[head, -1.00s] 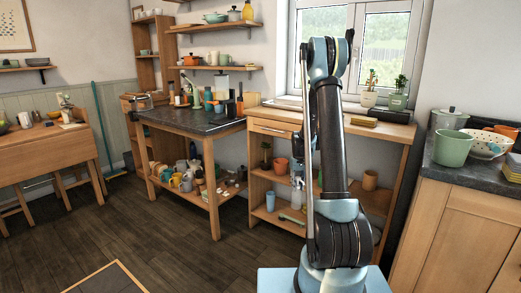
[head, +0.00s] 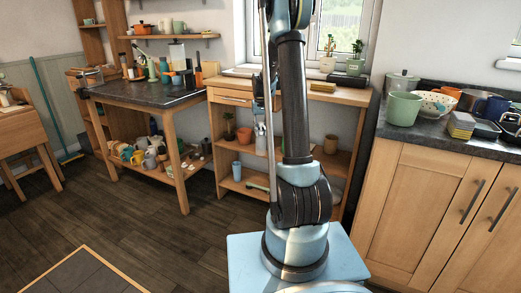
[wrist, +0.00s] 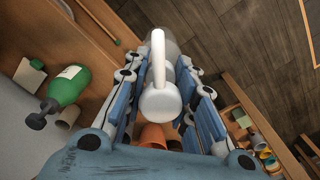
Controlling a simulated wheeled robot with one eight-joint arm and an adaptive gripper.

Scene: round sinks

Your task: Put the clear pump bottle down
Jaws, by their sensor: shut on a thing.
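The clear pump bottle, with its white pump head and long nozzle (wrist: 160,100), is between the blue fingers of my gripper (wrist: 167,82) in the wrist view. The gripper is shut on it. The pump head hides most of the clear body. In the head view the bottle (head: 261,136) hangs below my gripper (head: 264,104), in front of the low wooden shelf unit (head: 232,97). My arm partly covers this area, and I cannot tell whether the bottle's base touches anything.
A green bottle with a dark pump (wrist: 67,88) lies left in the wrist view. An orange pot (head: 244,135) stands on the shelf behind. A dark-topped table (head: 140,92) is left. A counter with a green pot (head: 404,108) is right. The floor (head: 150,220) between is open.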

